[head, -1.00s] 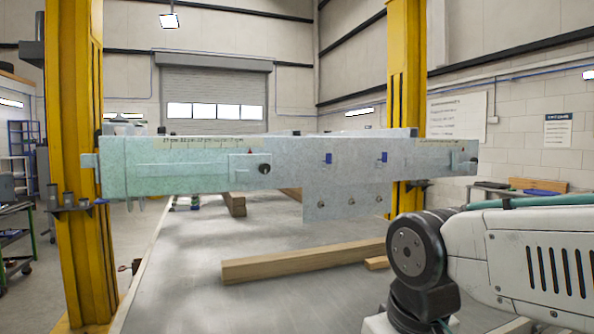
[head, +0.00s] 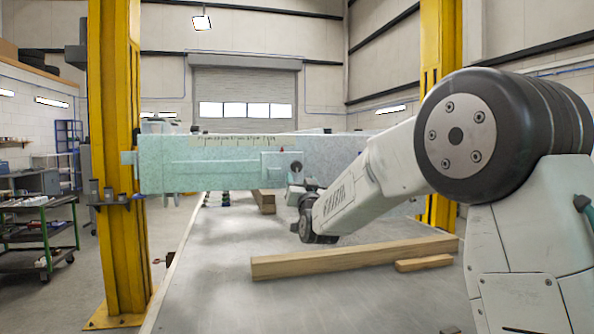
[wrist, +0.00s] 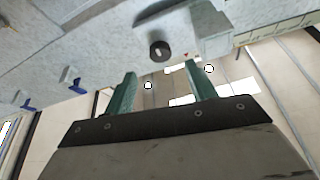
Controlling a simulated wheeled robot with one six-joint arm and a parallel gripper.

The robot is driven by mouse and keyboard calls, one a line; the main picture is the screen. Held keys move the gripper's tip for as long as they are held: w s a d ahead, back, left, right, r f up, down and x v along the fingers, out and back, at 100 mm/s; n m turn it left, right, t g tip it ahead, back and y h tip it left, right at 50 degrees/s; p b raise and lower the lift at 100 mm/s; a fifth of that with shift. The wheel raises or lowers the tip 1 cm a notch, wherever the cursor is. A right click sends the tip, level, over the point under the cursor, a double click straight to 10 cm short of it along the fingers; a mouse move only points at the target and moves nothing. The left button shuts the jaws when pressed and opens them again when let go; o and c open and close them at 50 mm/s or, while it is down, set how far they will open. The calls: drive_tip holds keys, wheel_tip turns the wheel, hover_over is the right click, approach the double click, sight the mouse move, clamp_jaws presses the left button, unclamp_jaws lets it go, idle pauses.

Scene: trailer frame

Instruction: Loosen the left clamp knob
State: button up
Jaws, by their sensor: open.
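The left clamp knob (head: 296,166) is a small dark round knob on the pale green-grey frame beam (head: 205,178). It also shows in the wrist view (wrist: 160,50), round and dark with a light slot-like mark, beside a raised plate. My gripper (wrist: 160,70) is open, its two green fingers apart and nothing between them. The knob appears just past the fingertips, roughly in line with the gap; I cannot tell the exact distance. In the head view my arm reaches to just below the knob and covers the beam's right part.
A yellow post (head: 115,190) stands at the left. A long wooden beam (head: 350,257) and a short block (head: 424,263) lie on the grey surface below my arm. Blue tabs (wrist: 75,86) stick out from the frame in the wrist view.

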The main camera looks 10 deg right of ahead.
sight(297, 168)
drive_tip(key=x, duration=0.7)
drive_tip(key=shift+w+r, duration=0.1)
drive_tip(key=shift+w, duration=0.15)
drive_tip(key=c, duration=1)
